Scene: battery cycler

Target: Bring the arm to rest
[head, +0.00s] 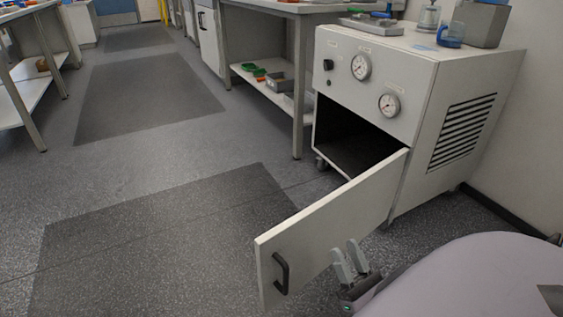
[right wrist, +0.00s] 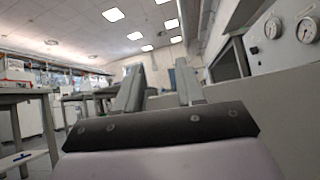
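My right gripper (head: 350,258) is low in the head view, in front of the open cabinet door, near its lower right part. Its two fingers stand apart with nothing between them. In the right wrist view the fingers of the right gripper (right wrist: 160,88) also show a clear gap, pointing into the room. I cannot tell whether it touches the door. My left gripper is in neither view.
A grey cabinet (head: 424,88) with two gauges stands at the right. Its door (head: 325,225), with a black handle (head: 281,273), hangs open toward me. A workbench (head: 300,8) is behind it. The floor (head: 130,200) at the left is clear.

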